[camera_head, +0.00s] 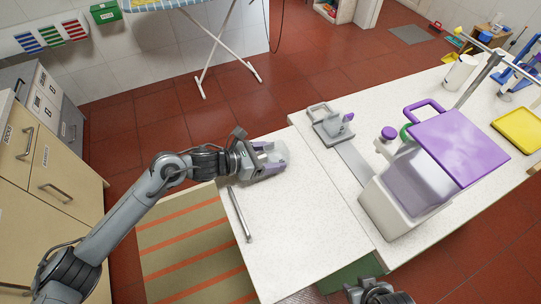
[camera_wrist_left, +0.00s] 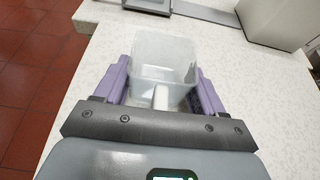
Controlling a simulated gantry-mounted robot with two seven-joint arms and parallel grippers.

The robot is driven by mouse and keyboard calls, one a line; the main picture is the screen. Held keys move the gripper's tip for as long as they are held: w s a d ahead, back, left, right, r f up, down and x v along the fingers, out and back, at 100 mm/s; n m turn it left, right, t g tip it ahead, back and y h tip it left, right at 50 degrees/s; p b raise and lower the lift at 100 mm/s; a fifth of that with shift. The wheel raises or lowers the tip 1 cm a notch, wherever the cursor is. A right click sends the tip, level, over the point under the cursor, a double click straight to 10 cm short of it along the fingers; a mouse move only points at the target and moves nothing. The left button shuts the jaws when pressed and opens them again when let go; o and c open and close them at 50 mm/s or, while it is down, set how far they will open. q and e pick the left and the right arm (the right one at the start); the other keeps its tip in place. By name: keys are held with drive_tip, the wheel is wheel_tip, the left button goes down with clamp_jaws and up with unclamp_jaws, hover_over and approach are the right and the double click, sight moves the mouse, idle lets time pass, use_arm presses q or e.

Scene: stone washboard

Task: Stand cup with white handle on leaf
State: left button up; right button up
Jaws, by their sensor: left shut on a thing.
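The cup with white handle is a clear, boxy cup (camera_wrist_left: 165,55) with a white handle (camera_wrist_left: 161,97) pointing back toward my left wrist. My left gripper (camera_wrist_left: 162,82) has its purple fingers shut on it, one on each side. In the head view the cup (camera_head: 268,148) is at the far left corner of the leaf (camera_head: 300,215), the white speckled table section. The cup looks upright; I cannot tell whether its base touches the leaf. My right gripper (camera_head: 378,292) shows only partly at the bottom edge, and its fingers are unclear.
A metal bar (camera_head: 241,214) lies along the leaf's left side. The middle of the leaf is clear.

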use_arm(q)
drive_tip(key=o, duration=1)
drive_tip(key=shift+f, duration=0.1)
drive_tip(key=shift+r+p, duration=0.3)
drive_tip(key=shift+p, duration=0.05)
drive_tip(key=v, duration=1.2)
drive_tip(key=shift+f, duration=0.1)
